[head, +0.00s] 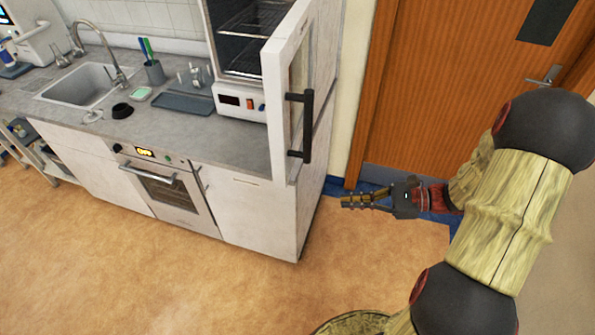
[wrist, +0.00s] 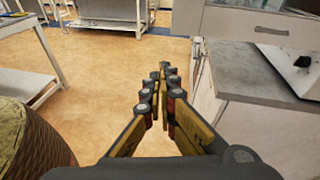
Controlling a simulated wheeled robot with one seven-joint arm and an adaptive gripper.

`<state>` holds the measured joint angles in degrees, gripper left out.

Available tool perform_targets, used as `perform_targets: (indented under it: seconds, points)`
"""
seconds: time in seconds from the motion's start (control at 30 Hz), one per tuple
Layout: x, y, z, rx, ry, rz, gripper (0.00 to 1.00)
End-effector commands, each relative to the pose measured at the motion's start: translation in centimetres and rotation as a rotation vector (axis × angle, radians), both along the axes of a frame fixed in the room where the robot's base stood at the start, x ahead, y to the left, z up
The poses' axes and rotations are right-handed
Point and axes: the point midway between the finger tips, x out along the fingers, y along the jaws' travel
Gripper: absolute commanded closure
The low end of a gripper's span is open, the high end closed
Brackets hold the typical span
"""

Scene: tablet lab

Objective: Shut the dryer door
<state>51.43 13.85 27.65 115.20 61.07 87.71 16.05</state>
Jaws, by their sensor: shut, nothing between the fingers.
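The dryer (head: 240,100) is a white cabinet with wire shelves inside, standing at the right end of the counter. Its door (head: 280,95) stands wide open, swung out past the counter's front edge. A black bar handle (head: 307,125) is on the door's right-hand face. My gripper (head: 342,202) is shut and empty, to the right of the handle and lower in the picture, apart from the door. In the wrist view, the closed fingers (wrist: 163,72) point out over the open floor. I cannot clearly make out the dryer door in that view.
The counter (head: 60,105) holds a sink (head: 80,85), a grey tray (head: 185,103) and a pen cup (head: 154,72). An oven (head: 165,190) sits below. A wooden door (head: 430,80) is behind my arm. The floor (head: 130,250) in front is clear. The wrist view shows a white table (wrist: 20,75) at left.

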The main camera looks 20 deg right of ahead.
Motion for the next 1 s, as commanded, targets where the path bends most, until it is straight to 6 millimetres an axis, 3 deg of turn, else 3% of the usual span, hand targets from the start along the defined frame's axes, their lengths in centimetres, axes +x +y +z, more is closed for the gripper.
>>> perform_targets:
  seconds: [0.1, 0.27, 0.47, 1.0]
  points:
    - [2.8, -1.1, 3.3, 0.124, -0.037, -0.081, 1.0]
    - [3.7, -1.5, 6.2, 0.236, -0.049, -0.115, 1.0]
    - [4.4, -0.1, 6.3, 0.245, -0.036, -0.108, 1.0]
    - [9.5, 8.5, 6.2, 0.242, -0.036, -0.106, 1.0]
